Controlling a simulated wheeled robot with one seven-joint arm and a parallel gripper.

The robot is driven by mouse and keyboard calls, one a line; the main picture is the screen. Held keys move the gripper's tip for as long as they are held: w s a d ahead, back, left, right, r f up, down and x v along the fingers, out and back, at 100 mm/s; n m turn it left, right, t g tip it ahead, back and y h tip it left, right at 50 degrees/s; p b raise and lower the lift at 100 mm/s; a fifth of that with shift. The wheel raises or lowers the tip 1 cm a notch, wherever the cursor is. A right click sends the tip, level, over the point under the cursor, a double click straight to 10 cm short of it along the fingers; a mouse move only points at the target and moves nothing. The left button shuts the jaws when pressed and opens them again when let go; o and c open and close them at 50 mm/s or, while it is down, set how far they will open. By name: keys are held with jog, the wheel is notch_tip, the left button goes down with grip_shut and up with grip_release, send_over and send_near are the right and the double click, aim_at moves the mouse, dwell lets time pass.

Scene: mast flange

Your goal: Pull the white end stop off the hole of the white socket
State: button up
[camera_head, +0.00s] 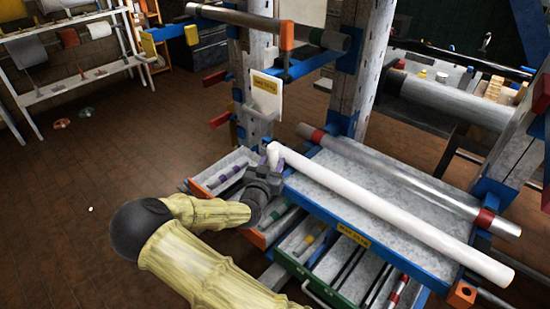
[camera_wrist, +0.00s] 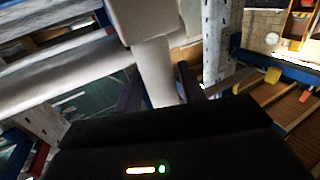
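A long white tube (camera_head: 390,212) lies slanted across the rack top in the head view, its far end beside my gripper (camera_head: 268,172). In the wrist view a wide white block (camera_wrist: 148,15) tops a narrower white stem (camera_wrist: 157,72). The stem runs down between the two dark fingers of my gripper (camera_wrist: 160,92). The fingers flank it closely, but whether they press on it is unclear. I cannot tell for certain which white part is the end stop and which is the socket. No hole shows; the stem's lower end is hidden behind the gripper body.
A grey metal pipe (camera_head: 410,184) with red bands lies beside the white tube. Open drawers (camera_head: 310,240) hold small parts below the rack top. An upright post (camera_head: 354,65) and a white sign plate (camera_head: 267,88) stand close behind my gripper. The brown floor at left is mostly clear.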

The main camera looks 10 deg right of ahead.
jog(key=shift+x, duration=1.25)
jog(key=c, duration=0.8)
notch_tip(320, 180, up, 7)
jog(key=p, duration=0.4)
